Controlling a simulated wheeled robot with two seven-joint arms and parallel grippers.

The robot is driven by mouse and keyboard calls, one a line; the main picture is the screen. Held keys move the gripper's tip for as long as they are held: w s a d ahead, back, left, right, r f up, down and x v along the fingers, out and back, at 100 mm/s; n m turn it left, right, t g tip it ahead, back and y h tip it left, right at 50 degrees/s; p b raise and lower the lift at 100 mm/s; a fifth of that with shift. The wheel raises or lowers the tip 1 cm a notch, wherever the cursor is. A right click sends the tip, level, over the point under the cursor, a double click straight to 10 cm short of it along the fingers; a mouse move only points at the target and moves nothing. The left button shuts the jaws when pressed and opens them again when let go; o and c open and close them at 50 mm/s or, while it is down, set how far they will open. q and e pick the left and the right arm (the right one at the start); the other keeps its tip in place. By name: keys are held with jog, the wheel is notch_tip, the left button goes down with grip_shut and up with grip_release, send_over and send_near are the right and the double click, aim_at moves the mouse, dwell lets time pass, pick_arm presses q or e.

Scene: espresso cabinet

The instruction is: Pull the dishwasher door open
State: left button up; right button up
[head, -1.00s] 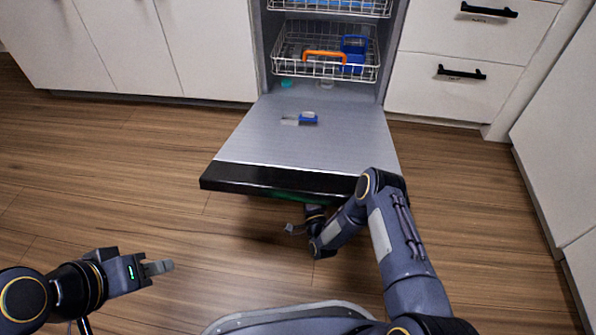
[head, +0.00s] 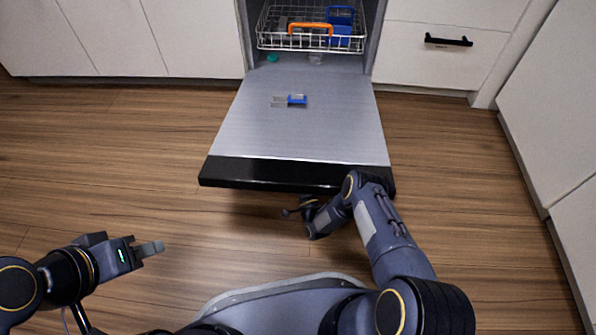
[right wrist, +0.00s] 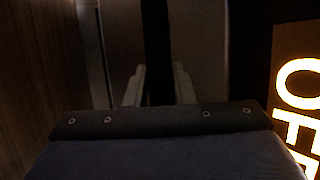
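The dishwasher door (head: 310,130) is folded down and looks close to level, its inner grey face up and its black front edge (head: 290,173) towards me. My right arm reaches to the right end of that edge. My right gripper (head: 298,210) is low, just in front of and partly below the edge. In the right wrist view, its two fingers (right wrist: 158,86) stand apart with a dark upright band between or behind them; contact cannot be told. My left gripper (head: 152,248) is over the floor at the left, away from the door; its fingers overlap in view.
The lower rack (head: 270,40) holds an orange-handled item (head: 310,28) and a blue container (head: 340,20). White cabinets (head: 110,40) stand on both sides. The wooden floor (head: 110,150) left of the door is clear.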

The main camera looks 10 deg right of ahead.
jog(key=o, duration=0.4)
jog(key=shift+w+r, duration=0.1)
jog(key=shift+w, duration=0.1)
jog(key=shift+p+v, duration=1)
jog(key=shift+v, duration=2.9)
